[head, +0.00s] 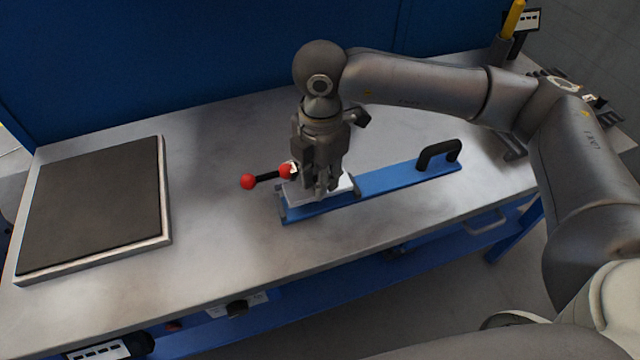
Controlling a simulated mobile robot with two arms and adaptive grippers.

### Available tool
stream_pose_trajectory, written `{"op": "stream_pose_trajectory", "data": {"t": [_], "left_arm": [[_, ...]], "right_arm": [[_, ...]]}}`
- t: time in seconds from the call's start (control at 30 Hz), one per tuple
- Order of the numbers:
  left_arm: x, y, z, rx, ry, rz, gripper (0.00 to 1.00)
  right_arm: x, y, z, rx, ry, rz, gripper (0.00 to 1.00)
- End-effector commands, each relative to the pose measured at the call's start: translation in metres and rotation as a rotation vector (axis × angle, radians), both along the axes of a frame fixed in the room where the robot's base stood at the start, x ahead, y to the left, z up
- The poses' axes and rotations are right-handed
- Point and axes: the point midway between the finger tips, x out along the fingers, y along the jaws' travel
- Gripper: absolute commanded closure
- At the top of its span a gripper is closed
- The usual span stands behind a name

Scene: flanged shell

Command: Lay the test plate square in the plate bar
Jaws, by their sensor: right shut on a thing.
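The plate bar (395,180) is a long blue bar lying slantwise on the bench, with a black arched handle (438,154) near its right end. A pale, flat test plate (297,194) is at the left end of the bar, over its blue surface. My right gripper (323,190) points down over the plate and is shut on it. Its fingers hide the plate's middle, and I cannot tell whether the plate touches the bar or sits square to it. My left gripper is not in view.
A black rod with red balls (248,181) is just left of the gripper. A dark mat in a pale frame (95,200) lies at the bench's left. The metal bench top (220,220) between them is clear. A blue wall (190,50) stands behind the bench.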

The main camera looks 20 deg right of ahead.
Motion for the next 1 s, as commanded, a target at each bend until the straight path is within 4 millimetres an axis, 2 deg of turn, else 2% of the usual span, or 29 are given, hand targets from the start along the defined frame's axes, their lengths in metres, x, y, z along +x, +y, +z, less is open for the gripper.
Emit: {"op": "stream_pose_trajectory", "data": {"t": [0.03,0.23,0.67,0.7,0.77,1.0], "left_arm": [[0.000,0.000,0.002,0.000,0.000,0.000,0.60],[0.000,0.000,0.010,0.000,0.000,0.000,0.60],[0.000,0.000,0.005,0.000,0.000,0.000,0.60],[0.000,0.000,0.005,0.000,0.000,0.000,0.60],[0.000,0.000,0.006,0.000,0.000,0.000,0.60],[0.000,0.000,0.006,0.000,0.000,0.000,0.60]], "right_arm": [[0.005,0.000,-0.004,0.000,-0.002,-0.003,1.00],[0.004,0.000,-0.029,0.000,-0.001,-0.001,1.00],[0.004,0.000,-0.037,0.001,-0.003,-0.001,1.00],[0.004,0.000,-0.039,0.000,0.000,-0.001,0.78],[0.004,0.000,-0.037,0.000,0.000,-0.001,0.70],[0.003,0.000,-0.038,0.000,0.001,-0.001,0.70]]}}
